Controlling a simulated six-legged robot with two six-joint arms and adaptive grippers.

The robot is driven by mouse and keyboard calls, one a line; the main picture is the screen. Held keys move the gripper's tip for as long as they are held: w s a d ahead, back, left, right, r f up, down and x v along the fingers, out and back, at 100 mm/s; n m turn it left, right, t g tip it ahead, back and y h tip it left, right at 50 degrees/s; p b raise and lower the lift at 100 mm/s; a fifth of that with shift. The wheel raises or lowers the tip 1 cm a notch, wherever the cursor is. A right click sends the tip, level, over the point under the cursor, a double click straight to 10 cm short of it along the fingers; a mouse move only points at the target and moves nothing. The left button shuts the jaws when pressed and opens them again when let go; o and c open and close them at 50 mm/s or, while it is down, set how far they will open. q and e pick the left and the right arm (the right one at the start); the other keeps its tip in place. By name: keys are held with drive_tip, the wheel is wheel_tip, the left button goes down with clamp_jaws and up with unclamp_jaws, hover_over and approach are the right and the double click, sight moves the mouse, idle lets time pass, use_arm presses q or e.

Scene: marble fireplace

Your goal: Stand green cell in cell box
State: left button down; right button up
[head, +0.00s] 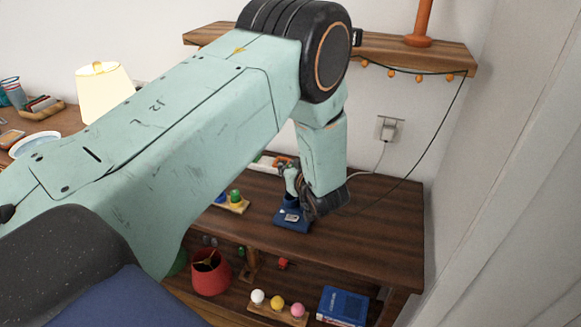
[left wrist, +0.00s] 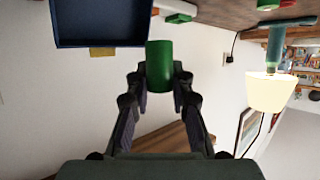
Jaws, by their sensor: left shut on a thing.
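The green cell (left wrist: 159,65) is a plain green cylinder between the two fingertips of my left gripper (left wrist: 160,84) in the left wrist view. The gripper is shut on it. In the head view my left gripper (head: 307,195) is low over the dark wooden table, right at a blue box (head: 290,222) with a white label, which I take to be the cell box. A dark blue box (left wrist: 100,42) also shows beyond the fingers in the left wrist view. The gripper hides part of the box, and I cannot tell whether cell and box touch. My right gripper is out of view.
A charger (head: 389,130) with a cable is on the wall behind. The table's right side is clear.

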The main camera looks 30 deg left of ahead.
use_arm(q)
drive_tip(key=shift+d+f+b, duration=0.1)
drive_tip(key=shift+f+b, duration=0.4)
drive_tip(key=shift+f, duration=0.35)
wheel_tip(320, 180, down, 2)
drive_tip(key=shift+w+f+b, duration=0.15)
drive_tip(key=shift+b, duration=0.6)
drive_tip(key=shift+f+b, duration=0.35)
drive_tip(key=shift+f, duration=0.05)
drive_tip(key=shift+p, duration=0.3)
drive_tip(key=shift+f+b, duration=1.3)
drive_tip(key=shift+f, duration=0.45)
drive_tip(key=c, duration=1.1)
unclamp_jaws()
drive_tip(key=shift+f, duration=0.1)
drive_tip(key=shift+s+d, duration=0.1)
drive_tip(key=shift+s, duration=0.1)
